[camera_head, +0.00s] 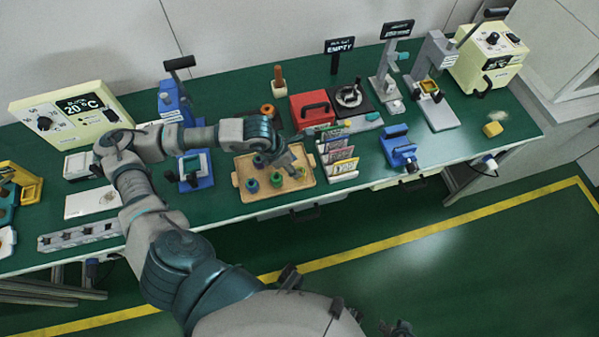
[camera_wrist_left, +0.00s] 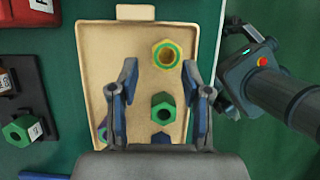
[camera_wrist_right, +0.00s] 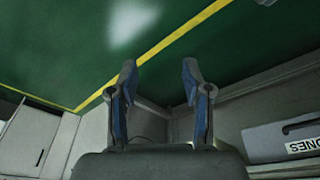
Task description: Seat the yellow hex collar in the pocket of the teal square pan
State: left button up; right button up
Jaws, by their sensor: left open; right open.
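The yellow hex collar (camera_head: 299,172) stands at the right of the wooden tray (camera_head: 238,182). My right gripper (camera_wrist_right: 158,82) is open and empty, over the floor.
A green collar (camera_wrist_left: 163,108) and blue collars share the tray. A card rack (camera_head: 338,158) stands right of it, a red box (camera_head: 312,110) behind. A blue vise (camera_head: 398,148) is farther right.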

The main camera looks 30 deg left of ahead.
aim_at(302, 172)
pick_arm(q)
jog(key=d+f, duration=0.1)
jog(key=f, duration=0.1)
jog(key=w+d+f, duration=0.1)
jog(key=shift+w+d+f, duration=0.1)
jog(key=shift+f, duration=0.3)
jog(key=shift+a, duration=0.3)
grip_shut()
jog(key=shift+d+r, duration=0.1)
